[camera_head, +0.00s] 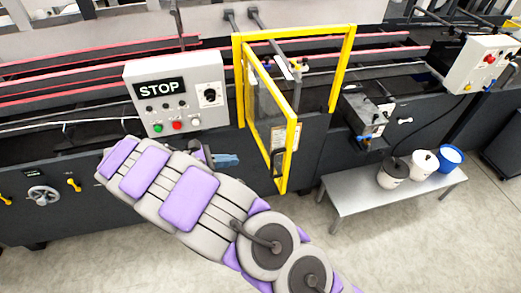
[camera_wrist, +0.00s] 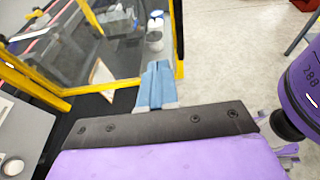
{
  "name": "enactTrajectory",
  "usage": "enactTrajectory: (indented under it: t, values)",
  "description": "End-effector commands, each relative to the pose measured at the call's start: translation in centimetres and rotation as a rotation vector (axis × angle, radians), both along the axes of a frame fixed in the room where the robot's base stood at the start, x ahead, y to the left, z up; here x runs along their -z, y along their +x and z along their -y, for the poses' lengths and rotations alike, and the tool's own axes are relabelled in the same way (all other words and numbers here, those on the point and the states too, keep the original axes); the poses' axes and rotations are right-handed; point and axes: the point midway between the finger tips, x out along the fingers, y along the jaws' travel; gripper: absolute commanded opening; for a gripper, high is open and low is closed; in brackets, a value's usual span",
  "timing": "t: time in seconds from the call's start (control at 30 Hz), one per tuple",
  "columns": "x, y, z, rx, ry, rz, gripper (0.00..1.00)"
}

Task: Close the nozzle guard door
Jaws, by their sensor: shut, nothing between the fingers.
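The nozzle guard door (camera_head: 291,150) is a yellow-framed clear panel. It stands open, swung out from the yellow guard frame (camera_head: 344,68) toward me. My gripper (camera_head: 236,159) has blue fingers and is left of the door, near its lower half. In the wrist view my gripper (camera_wrist: 157,66) is shut and empty, with its fingertips in front of the clear panel (camera_wrist: 130,45). The door's yellow outer edge (camera_wrist: 178,45) is just right of the fingertips there. I cannot tell whether they touch the door. My arm hides part of the machine below.
A grey STOP control box (camera_head: 176,92) stands left of the guard, close behind my arm. A low metal bench (camera_head: 345,198) with white, dark-topped and blue buckets (camera_head: 450,157) is at the right. A second control box (camera_head: 483,64) is at the far right. The floor in front is clear.

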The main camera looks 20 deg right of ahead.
Motion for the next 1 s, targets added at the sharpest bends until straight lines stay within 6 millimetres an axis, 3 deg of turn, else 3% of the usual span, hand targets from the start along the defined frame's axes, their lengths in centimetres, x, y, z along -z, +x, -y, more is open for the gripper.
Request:
enactTrajectory:
  t: [0.27,0.63,0.8,1.0]
  values:
    - [1.0,0.3,2.9,0.001,-0.001,-0.003,0.00]
    - [3.2,0.9,9.3,0.003,-0.006,-0.003,0.00]
    - [3.0,1.1,11.8,0.002,-0.003,0.000,0.00]
    - [2.9,1.2,13.0,0.000,-0.004,-0.001,0.00]
